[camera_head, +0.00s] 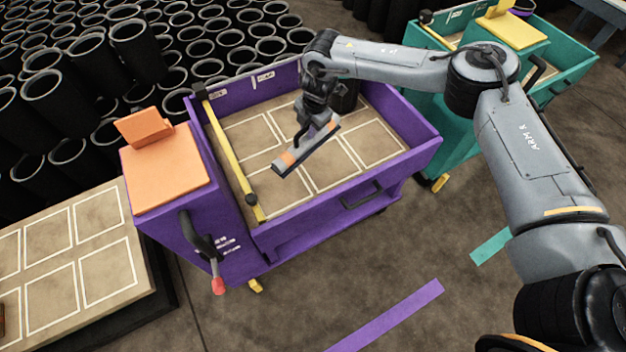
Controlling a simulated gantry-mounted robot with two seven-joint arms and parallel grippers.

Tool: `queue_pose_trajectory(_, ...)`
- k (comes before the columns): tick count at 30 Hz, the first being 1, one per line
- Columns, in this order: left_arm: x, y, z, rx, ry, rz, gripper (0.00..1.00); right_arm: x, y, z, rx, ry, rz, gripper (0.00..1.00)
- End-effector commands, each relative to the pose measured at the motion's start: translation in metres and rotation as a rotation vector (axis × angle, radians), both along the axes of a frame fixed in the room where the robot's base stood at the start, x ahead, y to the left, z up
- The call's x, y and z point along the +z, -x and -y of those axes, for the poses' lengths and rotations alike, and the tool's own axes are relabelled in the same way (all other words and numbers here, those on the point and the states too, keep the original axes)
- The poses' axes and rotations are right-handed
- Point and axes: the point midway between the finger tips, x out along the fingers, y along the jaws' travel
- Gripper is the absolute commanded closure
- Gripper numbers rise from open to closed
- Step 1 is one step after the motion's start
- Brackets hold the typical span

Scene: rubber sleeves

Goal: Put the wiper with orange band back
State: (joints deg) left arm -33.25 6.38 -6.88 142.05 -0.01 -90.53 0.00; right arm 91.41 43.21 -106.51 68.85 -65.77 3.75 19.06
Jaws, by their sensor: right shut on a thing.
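The wiper with the orange band (291,159) is a flat grey bar with a dark edge, held at a slant above the purple cart (345,223). My right gripper (306,128) is shut on the wiper, over the cart's tray. The tray floor has white-outlined rectangles. A black sleeve (345,97) stands in the tray at the back, partly hidden behind my gripper. My left gripper is not in view.
A yellow bar (232,155) with black ends spans the cart's left side. An orange-topped box (168,172) adjoins it. Several black sleeves (45,88) stand behind at left. A teal cart (565,75) stands at right.

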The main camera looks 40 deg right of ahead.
Motion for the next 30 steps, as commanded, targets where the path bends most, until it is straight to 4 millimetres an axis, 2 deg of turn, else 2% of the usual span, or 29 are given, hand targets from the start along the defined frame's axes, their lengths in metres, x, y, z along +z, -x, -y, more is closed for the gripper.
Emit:
queue_pose_trajectory(1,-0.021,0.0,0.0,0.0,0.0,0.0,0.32,-0.019,-0.001,0.005,0.009,-0.002,0.002,1.0)
queue_pose_trajectory(6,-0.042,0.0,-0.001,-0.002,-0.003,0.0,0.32,-0.041,-0.002,0.016,0.045,0.0,0.001,1.0)
queue_pose_trajectory(14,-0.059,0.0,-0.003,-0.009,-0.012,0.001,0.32,-0.062,-0.002,0.023,0.068,0.0,0.0,1.0)
queue_pose_trajectory(24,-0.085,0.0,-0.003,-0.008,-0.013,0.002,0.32,-0.111,-0.002,0.024,0.068,-0.001,0.0,1.0)
queue_pose_trajectory(30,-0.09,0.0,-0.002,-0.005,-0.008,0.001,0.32,-0.123,-0.002,0.024,0.068,0.0,-0.001,1.0)
